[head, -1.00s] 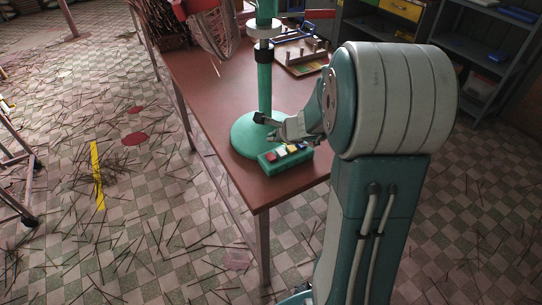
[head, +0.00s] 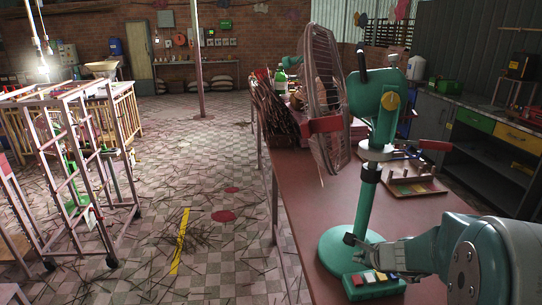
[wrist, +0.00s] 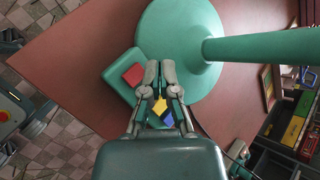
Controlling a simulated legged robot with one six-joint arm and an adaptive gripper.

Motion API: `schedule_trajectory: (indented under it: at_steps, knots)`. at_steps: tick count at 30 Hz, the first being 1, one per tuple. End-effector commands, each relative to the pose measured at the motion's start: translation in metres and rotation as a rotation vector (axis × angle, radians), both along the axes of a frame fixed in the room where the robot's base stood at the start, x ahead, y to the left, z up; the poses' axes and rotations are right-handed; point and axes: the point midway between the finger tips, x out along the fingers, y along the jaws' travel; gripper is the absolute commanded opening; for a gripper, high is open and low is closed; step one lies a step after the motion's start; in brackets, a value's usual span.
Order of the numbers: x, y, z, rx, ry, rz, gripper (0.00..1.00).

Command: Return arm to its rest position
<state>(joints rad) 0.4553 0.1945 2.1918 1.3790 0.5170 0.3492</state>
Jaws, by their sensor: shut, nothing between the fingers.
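My gripper (head: 352,240) is at the right front of the head view, its fingers shut and empty. It is just above the button box (head: 372,284) at the foot of the green fan. In the wrist view the closed fingers (wrist: 160,66) point at the fan's round base (wrist: 180,30) and cover part of the box. A red button (wrist: 133,75), a yellow button (wrist: 159,106) and a blue button (wrist: 168,119) show around them. I cannot tell whether the fingertips touch anything.
The green fan (head: 366,200) stands on the red-brown table (head: 312,195), its caged head (head: 325,100) turned left. A wooden rack with pegs (head: 412,182) lies behind it. Metal frames (head: 75,150) stand at left. Thin sticks litter the checkered floor, with open room left of the table.

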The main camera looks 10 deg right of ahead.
Motion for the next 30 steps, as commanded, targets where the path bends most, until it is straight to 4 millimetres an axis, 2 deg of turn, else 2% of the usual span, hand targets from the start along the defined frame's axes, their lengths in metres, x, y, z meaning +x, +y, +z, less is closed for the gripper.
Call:
schedule_trajectory:
  at_steps: [1, 6, 9, 15, 19, 24, 30]
  knots:
    - [-0.005, 0.016, 0.015, -0.048, -0.021, 0.082, 0.0]
    - [-0.042, 0.074, 0.056, -0.264, -0.067, 0.438, 0.0]
    - [-0.07, 0.101, 0.074, -0.399, -0.088, 0.639, 0.0]
    - [-0.132, 0.136, 0.097, -0.686, -0.112, 1.009, 0.0]
    - [-0.172, 0.144, 0.106, -0.886, -0.109, 1.224, 0.0]
    - [-0.218, 0.139, 0.113, -1.142, -0.08, 1.452, 0.0]
    - [-0.242, 0.13, 0.116, -1.304, -0.042, 1.572, 0.0]
